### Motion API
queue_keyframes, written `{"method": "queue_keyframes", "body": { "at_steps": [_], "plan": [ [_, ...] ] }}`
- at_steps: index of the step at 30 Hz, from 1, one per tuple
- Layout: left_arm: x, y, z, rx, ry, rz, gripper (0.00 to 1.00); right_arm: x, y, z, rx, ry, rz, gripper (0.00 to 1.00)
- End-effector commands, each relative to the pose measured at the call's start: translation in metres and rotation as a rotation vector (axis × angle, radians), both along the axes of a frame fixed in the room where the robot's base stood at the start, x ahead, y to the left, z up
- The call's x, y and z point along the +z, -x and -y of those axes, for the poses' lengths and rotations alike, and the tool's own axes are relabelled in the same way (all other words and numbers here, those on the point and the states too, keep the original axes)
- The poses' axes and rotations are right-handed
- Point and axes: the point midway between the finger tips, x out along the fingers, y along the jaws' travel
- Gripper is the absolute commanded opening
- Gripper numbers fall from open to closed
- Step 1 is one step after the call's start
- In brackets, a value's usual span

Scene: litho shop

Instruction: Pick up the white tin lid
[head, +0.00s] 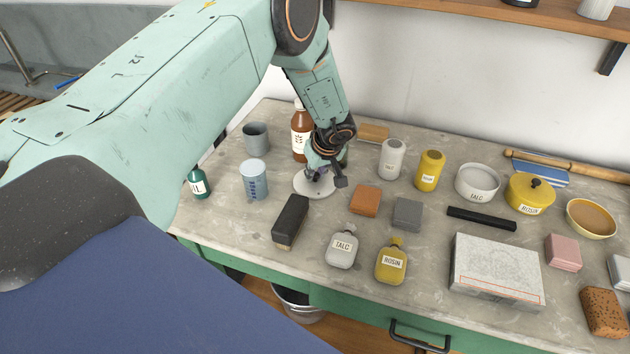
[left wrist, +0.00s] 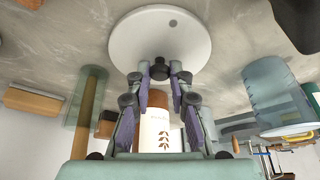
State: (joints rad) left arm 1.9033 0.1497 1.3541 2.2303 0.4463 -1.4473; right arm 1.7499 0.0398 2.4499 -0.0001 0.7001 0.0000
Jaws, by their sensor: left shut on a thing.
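The white tin lid (head: 309,186) is a flat round disc at the back left part of the bench, under my left gripper (head: 321,174). In the left wrist view the lid (left wrist: 150,38) fills the top middle, with a small grey spot near its edge. My left gripper, also in the left wrist view (left wrist: 160,72), is shut on the lid's small dark knob, between its fingertips. I cannot tell whether the lid touches the bench or is slightly above it. My right gripper is not in view.
A brown bottle (head: 299,136) stands close behind the lid. A grey cup (head: 256,137) and blue measuring beaker (head: 254,181) are left. A black block (head: 290,221) lies in front, an orange block (head: 365,200) right. A white TALC bowl (head: 476,184) stands farther right.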

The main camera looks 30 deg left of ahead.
Motion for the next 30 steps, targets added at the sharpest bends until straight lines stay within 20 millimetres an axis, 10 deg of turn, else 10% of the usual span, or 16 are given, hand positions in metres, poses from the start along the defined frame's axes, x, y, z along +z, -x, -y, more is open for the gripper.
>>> {"method": "queue_keyframes", "body": {
  "at_steps": [11, 30],
  "plan": [
    [0.003, 0.000, 0.000, 0.001, 0.000, 0.002, 0.00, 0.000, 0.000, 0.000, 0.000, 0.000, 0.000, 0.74],
    [0.098, 0.000, 0.000, 0.001, 0.000, 0.000, 0.00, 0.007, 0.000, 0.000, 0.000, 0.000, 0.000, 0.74]
  ]
}}
